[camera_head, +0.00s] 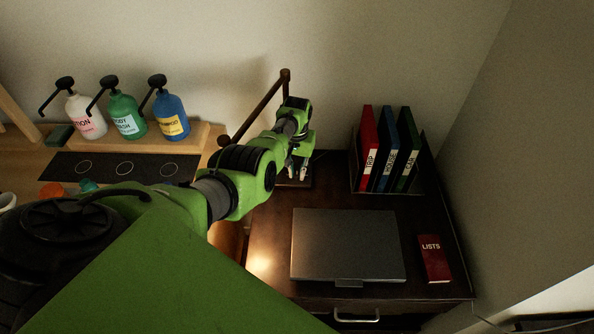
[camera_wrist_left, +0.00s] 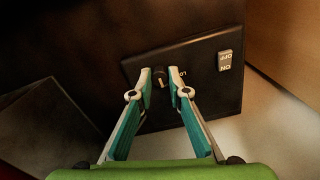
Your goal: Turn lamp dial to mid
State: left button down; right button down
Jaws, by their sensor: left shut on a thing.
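The lamp's brown jointed arm (camera_head: 262,108) rises at the back of the dark desk, and its black base (camera_head: 318,180) is mostly behind my left gripper (camera_head: 297,173). In the left wrist view the base shows as a dark plate (camera_wrist_left: 208,90) with a small black dial (camera_wrist_left: 161,76) bearing a pale pointer line. The fingers of my left gripper (camera_wrist_left: 165,80) are shut on the dial, one on each side. Part of the dial's marking is hidden by a finger. A pale switch (camera_wrist_left: 225,61) marked OFF and ON sits on the same plate. My right gripper is not in view.
A closed grey laptop (camera_head: 346,246) and a red LISTS book (camera_head: 434,259) lie on the desk (camera_head: 270,225). Several binders (camera_head: 386,155) stand in a holder at the back right. Pump bottles (camera_head: 128,117) stand on the wooden counter at left.

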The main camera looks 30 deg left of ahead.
aim_at(297, 174)
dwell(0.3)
pick_arm(q)
jog(key=c, duration=1.9)
grip_release()
notch_tip(297, 174, up, 12)
